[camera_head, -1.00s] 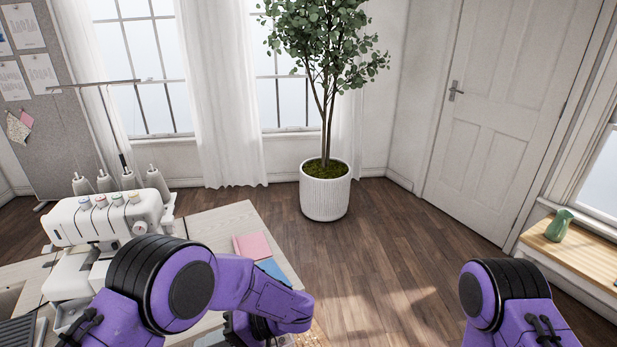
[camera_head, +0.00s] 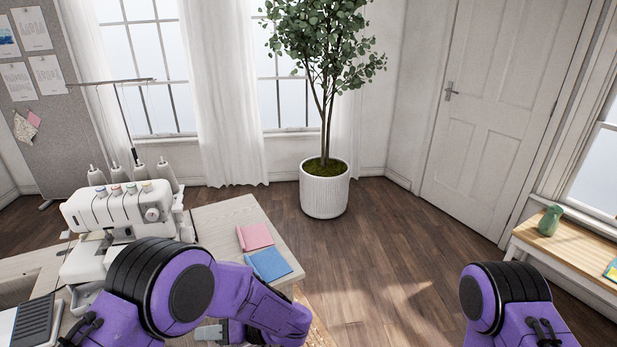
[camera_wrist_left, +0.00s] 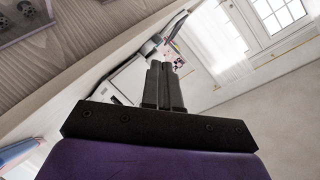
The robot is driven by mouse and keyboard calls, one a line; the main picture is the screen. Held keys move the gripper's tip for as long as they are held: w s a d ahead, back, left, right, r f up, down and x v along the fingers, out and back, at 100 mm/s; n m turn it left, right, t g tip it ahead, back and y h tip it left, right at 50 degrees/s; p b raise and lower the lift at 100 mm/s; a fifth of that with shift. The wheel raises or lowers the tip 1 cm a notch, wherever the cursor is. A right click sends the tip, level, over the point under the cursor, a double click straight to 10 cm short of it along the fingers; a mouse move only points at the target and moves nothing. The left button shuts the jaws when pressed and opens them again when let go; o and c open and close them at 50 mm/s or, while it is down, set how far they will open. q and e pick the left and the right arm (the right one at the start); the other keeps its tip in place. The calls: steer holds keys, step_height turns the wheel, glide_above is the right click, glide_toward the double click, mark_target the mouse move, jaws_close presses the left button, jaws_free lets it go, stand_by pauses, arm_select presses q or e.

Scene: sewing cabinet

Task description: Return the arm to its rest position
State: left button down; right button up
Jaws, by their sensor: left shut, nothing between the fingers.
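My left arm comes in at the lower left of the head view, purple and black, folded in front of the sewing table (camera_head: 232,222). Its hand is mostly hidden behind the forearm in that view. In the left wrist view my left gripper (camera_wrist_left: 164,85) has its two dark fingers together with nothing between them. It appears to be beside the table's edge, clear of any object. My right arm shows only its purple upper part at the lower right of the head view; the right gripper is out of view.
A white overlock machine (camera_head: 122,215) with thread cones stands on the table. Pink cloth (camera_head: 255,236) and blue cloth (camera_head: 268,264) lie near its right edge. A potted tree (camera_head: 325,190) stands behind. A wooden bench (camera_head: 560,250) holds a green vase (camera_head: 550,220). Floor between is clear.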

arm_select(q)
steer(key=a+f+t+h, duration=0.5)
steer(key=f+t+h, duration=0.1)
steer(key=f+t, duration=0.35)
steer(key=s+a+f+g+h, duration=0.1)
steer(key=s+f+g+h, duration=0.1)
steer(key=s, duration=1)
steer(key=s+a+f+g+h, duration=0.2)
steer(key=s+f+g, duration=0.3)
steer(key=s, duration=0.8)
steer(key=shift+s+a+f+h, duration=0.2)
steer(key=shift+f+h, duration=0.4)
steer(key=shift+f, duration=0.2)
